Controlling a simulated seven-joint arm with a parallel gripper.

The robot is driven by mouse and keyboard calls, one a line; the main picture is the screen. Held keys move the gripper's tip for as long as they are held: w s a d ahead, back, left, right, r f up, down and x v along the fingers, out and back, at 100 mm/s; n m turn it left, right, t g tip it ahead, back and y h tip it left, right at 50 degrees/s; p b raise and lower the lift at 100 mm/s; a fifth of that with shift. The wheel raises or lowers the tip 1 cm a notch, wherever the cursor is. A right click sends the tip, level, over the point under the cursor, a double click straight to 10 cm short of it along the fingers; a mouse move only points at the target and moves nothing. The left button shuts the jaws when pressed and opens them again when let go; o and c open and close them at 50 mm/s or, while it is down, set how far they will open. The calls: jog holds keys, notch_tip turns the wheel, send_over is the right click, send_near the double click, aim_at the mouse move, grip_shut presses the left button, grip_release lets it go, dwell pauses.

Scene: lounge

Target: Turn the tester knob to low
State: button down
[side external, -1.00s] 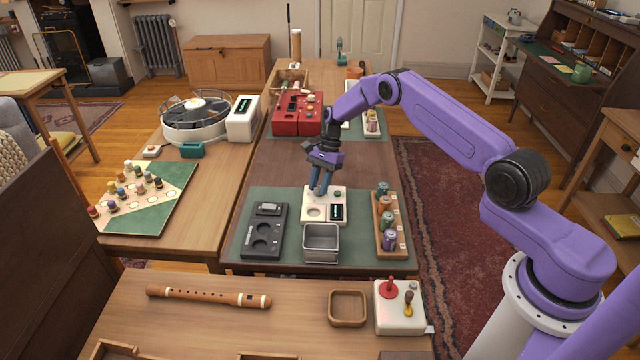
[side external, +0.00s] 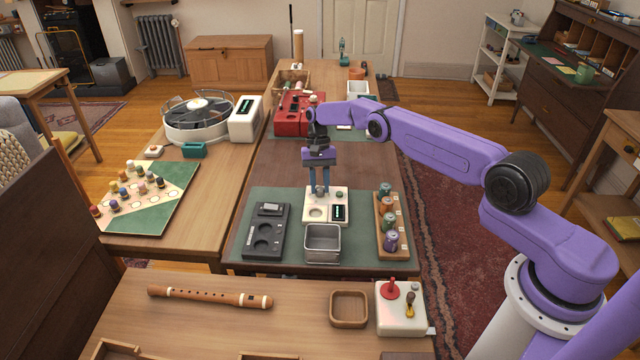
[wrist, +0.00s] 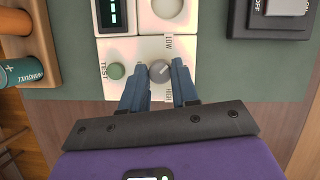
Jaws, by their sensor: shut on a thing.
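The tester is a white box with a small dark display; it stands on the green mat in the side view (side external: 326,221) and also shows in the wrist view (wrist: 137,48). Its round grey knob (wrist: 160,71) sits between a LOW label and a HIGH label. A light mark on the knob seems to point to the right in the wrist view, but is too small to read surely. My gripper (wrist: 158,84) is upright and shut on the knob, one blue finger on each side.
A green TEST button (wrist: 116,71) is close beside my left finger in the wrist view. A grey metal bin (side external: 322,244) stands in front of the tester.

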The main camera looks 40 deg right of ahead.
aim_at(321, 192)
dwell(0.5)
jog(key=c, duration=0.8)
grip_release()
jog(key=shift+c, duration=0.2)
jog(key=shift+r, duration=0.15)
jog(key=shift+r, duration=1.6)
jog(key=s+r, duration=0.9)
jog(key=s, duration=0.5)
jog(key=shift+a+r, duration=0.3)
jog(key=shift+a, duration=0.05)
